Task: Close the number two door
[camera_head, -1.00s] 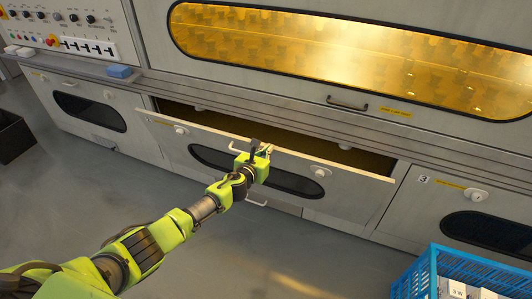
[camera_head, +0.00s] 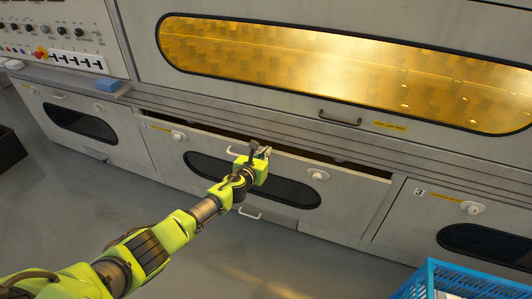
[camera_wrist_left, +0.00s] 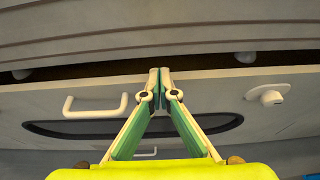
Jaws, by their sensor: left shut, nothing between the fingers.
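The number two door (camera_head: 310,215) is the middle lower door, between the left door and the one marked 3. It is tilted slightly out at its top, leaving a narrow dark gap (camera_head: 350,167) above it. In the left wrist view the door (camera_wrist_left: 220,92) fills the middle, with a white handle (camera_wrist_left: 96,104) to the left and a white knob (camera_wrist_left: 268,95) to the right. My left gripper (camera_head: 262,150) is shut and empty, its fingertips (camera_wrist_left: 160,88) at the door's upper part. Contact with the door cannot be told for certain. My right gripper is not in view.
The number three door (camera_head: 480,225) is at right, a shut door (camera_head: 85,135) at left. Above is an oven window (camera_head: 330,70) with a handle (camera_head: 340,118). A blue crate (camera_head: 470,280) stands at lower right. A blue block (camera_head: 108,84) lies on the ledge.

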